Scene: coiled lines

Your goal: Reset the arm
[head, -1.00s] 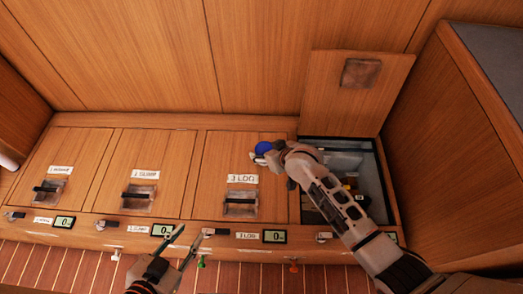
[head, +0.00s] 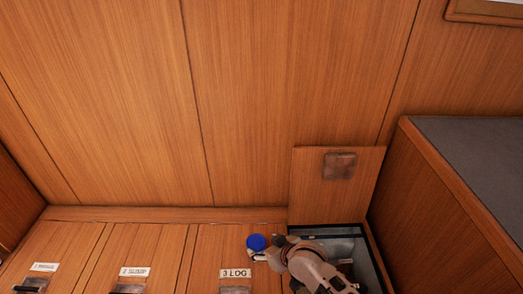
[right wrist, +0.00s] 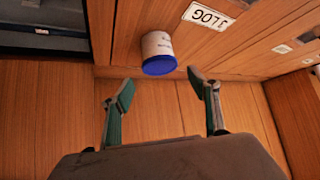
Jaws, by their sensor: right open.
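My right arm comes in from the bottom of the head view, over the open locker. Its gripper (head: 279,246) is beside a small white jar with a blue lid (head: 257,242). In the right wrist view the two green-grey fingers (right wrist: 162,92) are spread apart with nothing held between them. The jar (right wrist: 158,52) is just beyond the fingertips, roughly in line with the gap. It stands on the wooden locker top near the "3 LOG" label (head: 235,273). My left gripper is not in view.
The open locker (head: 345,232) lies under my right arm, its hatch lid (head: 318,200) raised against the wood wall. A wooden cabinet with a grey top (head: 470,155) stands at the right. Closed hatches (head: 145,245) run to the left.

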